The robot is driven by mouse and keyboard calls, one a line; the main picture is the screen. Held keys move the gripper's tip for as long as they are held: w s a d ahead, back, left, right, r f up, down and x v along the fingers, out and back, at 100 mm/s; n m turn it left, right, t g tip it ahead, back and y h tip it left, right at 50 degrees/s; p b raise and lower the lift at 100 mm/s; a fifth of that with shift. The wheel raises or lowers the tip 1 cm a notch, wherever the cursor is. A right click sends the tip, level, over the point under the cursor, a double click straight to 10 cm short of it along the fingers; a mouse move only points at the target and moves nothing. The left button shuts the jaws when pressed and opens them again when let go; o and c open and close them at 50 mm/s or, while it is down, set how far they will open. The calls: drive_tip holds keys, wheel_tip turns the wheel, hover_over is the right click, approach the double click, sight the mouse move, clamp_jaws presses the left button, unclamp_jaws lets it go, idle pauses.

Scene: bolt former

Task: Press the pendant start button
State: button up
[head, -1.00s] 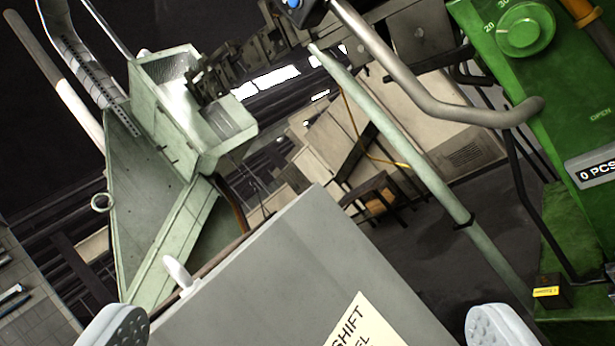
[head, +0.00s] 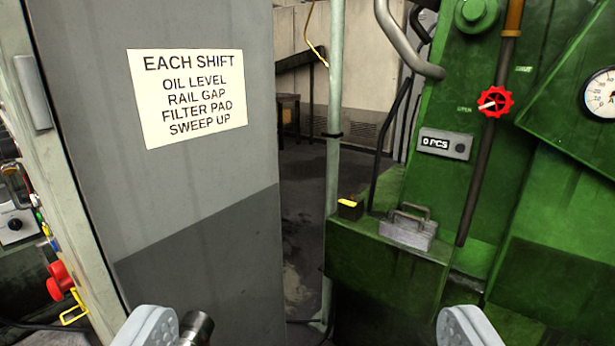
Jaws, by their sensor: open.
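I cannot make out the pendant or its start button for certain in this view. At the left edge, a red mushroom-shaped knob (head: 57,280) sticks out from the side of a grey cabinet (head: 210,90), with small coloured controls (head: 44,228) above it, seen edge-on. None can be told as the start button. My gripper (head: 310,326) is open and empty. Its two grey pads show at the bottom, wide apart, in front of the cabinet and the green machine, with no visible contact.
A green machine (head: 400,275) fills the right, with a red valve wheel (head: 495,102), a counter reading 0 PCS (head: 445,143), a gauge (head: 601,93) and a grey metal box with a handle (head: 407,230). A pale green post (head: 334,110) stands in the gap between cabinet and machine.

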clamp_jaws()
idle(1.4)
